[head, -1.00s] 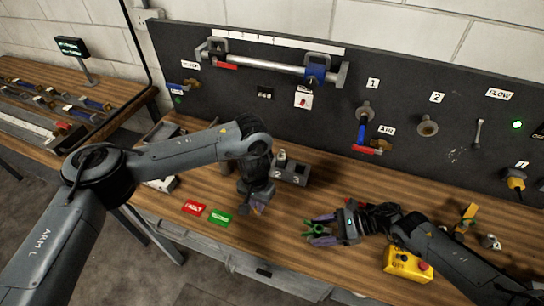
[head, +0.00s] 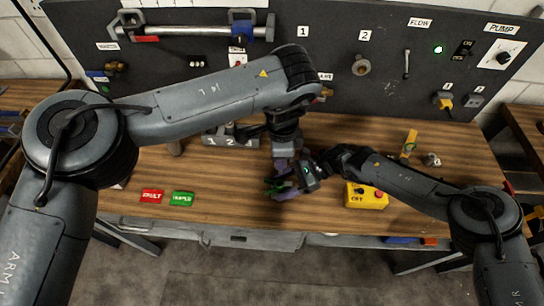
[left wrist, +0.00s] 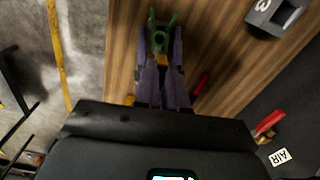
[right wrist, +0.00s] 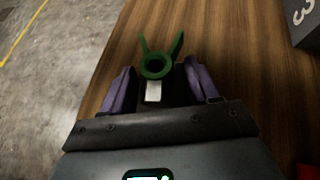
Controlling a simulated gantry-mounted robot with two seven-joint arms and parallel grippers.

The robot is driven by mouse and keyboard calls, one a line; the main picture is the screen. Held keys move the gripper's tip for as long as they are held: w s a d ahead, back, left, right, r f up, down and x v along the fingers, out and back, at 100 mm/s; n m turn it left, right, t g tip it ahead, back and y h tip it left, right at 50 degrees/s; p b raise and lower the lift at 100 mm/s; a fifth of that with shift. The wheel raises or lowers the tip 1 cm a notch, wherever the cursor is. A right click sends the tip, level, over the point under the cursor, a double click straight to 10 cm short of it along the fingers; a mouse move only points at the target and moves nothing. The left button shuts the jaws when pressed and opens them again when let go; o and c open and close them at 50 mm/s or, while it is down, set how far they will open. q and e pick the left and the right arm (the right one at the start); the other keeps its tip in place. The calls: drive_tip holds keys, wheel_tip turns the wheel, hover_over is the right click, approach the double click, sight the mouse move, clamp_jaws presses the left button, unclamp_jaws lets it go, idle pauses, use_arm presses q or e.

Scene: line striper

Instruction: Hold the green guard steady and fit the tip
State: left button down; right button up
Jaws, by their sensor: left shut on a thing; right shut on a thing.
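The green guard (head: 272,186) is near the middle of the bench's front part. In the right wrist view the guard (right wrist: 153,66) shows as a ring with two prongs, and my right gripper (right wrist: 158,72) is shut on it with its fingers apart on either side. My left gripper (head: 283,172) is right beside the right one, pointing down. In the left wrist view its fingers (left wrist: 162,48) are close together on a small orange piece, seemingly the tip (left wrist: 162,60), mostly hidden. The guard's ring (left wrist: 158,38) appears at those fingertips. I cannot tell whether tip and guard touch.
A yellow control box (head: 366,197) stands close right of the grippers. A grey numbered block (head: 215,140) is behind on the left. Red (head: 152,197) and green (head: 182,198) cards lie left. A yellow part (head: 409,143) and a metal piece (head: 432,160) lie right.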

sight(279, 172)
use_arm(q)
drive_tip(key=shift+f, duration=2.65)
drive_tip(key=shift+f, duration=2.05)
idle(0.3)
drive_tip(key=c, duration=0.8)
unclamp_jaws()
drive_tip(key=shift+r, duration=0.1)
drive_tip(key=shift+r, duration=3.45)
